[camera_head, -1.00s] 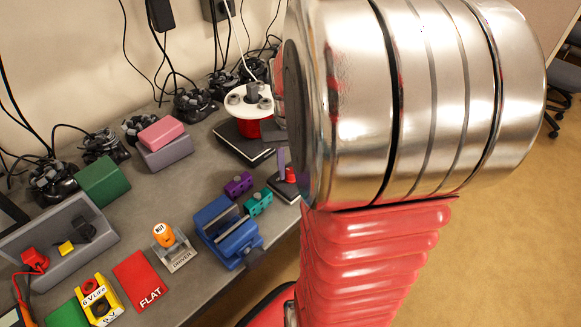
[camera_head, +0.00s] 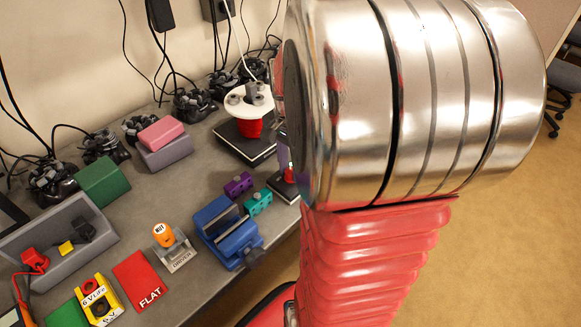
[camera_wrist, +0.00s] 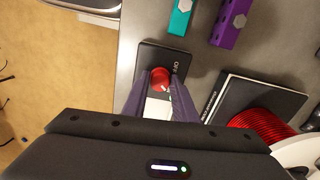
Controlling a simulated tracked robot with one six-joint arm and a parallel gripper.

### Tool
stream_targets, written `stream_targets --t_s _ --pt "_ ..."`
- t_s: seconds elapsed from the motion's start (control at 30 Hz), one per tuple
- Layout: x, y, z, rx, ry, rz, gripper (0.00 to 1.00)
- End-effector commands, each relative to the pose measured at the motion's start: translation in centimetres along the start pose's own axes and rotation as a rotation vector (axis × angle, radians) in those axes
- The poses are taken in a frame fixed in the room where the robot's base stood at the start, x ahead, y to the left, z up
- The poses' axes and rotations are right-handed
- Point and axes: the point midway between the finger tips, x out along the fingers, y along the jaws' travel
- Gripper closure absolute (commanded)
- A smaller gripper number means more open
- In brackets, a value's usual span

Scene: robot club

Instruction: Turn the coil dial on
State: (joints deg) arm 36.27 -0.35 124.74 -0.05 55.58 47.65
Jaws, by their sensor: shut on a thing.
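The coil dial is a red round knob (camera_wrist: 160,78) on a small black plate (camera_wrist: 152,56) with white lettering. "OFF" seems to be printed beside the knob, but the rest is hard to read. In the wrist view my gripper (camera_wrist: 161,84) has its two purple-grey fingers closed on the knob's sides, one left and one right. In the head view the red knob (camera_head: 290,174) shows on its black plate (camera_head: 281,187) at the table's right edge. My arm hides most of the gripper there. The knob's pointer setting is not clear.
A red spool with a white flange (camera_head: 248,100) stands on a black base (camera_head: 243,148) behind the dial. Teal (camera_head: 258,201) and purple (camera_head: 238,184) blocks and a blue vise (camera_head: 227,232) lie to the left.

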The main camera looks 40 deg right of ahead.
Motion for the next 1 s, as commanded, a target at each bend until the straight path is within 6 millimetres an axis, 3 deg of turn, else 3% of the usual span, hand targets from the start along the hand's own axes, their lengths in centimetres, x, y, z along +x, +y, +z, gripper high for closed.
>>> stream_targets --t_s 0.67,0.7,1.0 --pt "0.01 -0.09 0.22 0.095 -0.005 -0.001 0.97" --pt "0.01 -0.08 0.21 0.095 -0.005 -0.001 0.74" --pt "0.01 -0.04 0.09 0.094 -0.002 -0.001 0.56"
